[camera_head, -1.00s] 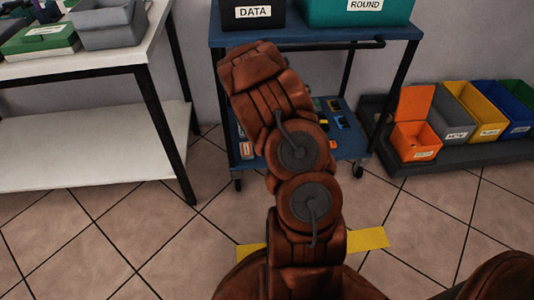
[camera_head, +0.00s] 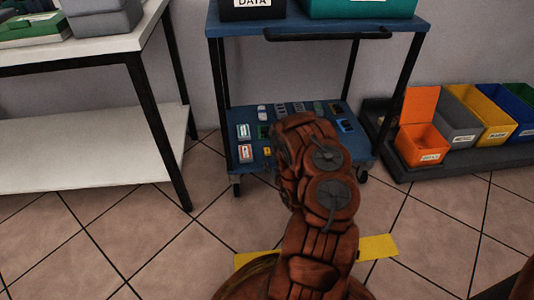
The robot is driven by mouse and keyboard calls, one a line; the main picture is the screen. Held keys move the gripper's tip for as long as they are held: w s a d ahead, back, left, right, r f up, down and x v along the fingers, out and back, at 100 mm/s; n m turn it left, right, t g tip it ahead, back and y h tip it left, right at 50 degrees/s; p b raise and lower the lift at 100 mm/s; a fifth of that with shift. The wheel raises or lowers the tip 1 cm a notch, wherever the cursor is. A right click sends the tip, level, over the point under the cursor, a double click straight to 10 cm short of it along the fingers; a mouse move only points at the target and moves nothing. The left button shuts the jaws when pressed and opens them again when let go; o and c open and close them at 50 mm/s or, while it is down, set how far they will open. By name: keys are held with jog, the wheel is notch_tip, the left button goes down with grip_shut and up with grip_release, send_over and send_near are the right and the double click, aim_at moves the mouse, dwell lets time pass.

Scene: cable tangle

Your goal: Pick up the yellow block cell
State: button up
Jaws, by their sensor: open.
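A small yellow item (camera_head: 267,151), which may be the yellow block cell, lies on the lower shelf (camera_head: 252,163) of the blue cart, just left of my arm. It is too small to make out clearly. My brown arm reaches up across the middle of the view and covers part of that shelf. My gripper does not show; the arm's own links hide it.
Several small parts lie on the lower shelf, including a red-and-white box (camera_head: 245,153). A black DATA bin (camera_head: 253,9) and a teal bin (camera_head: 360,8) stand above. A white table (camera_head: 70,60) is left; an orange bin (camera_head: 420,144) is right.

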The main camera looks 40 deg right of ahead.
aim_at(268, 151)
jog(key=shift+b+x, duration=1.7)
jog(key=shift+x, duration=1.95)
jog(key=shift+a+r, duration=0.1)
grip_shut()
